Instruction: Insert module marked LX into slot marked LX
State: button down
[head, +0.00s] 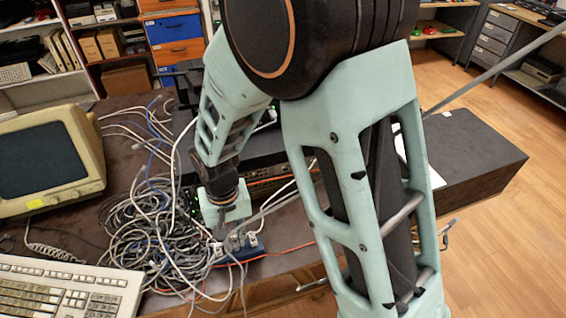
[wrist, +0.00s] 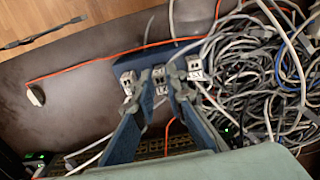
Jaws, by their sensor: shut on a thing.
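My gripper (wrist: 160,78) reaches down to a blue holder (wrist: 152,54) on the table. Its fingers are shut on a small grey-white module (wrist: 159,84) in the middle of a row. A similar module (wrist: 128,82) stands left of the fingers and another (wrist: 195,68) to the right. In the head view my gripper (head: 232,238) is over the blue holder (head: 240,254), with a pale module (head: 253,241) at its right. I cannot read any LX marking. A dark rack unit (head: 268,182) stands behind the holder; its slots are mostly hidden by my arm.
A tangle of grey cables (head: 145,230) lies directly left of the holder. An orange cable (wrist: 95,60) runs past it. A beige monitor (head: 48,160) and a keyboard (head: 65,290) stand at the left. A dark box (head: 470,160) is at the right.

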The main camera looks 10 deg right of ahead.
jog(key=shift+r+p, duration=1.45)
jog(key=shift+r, duration=0.6)
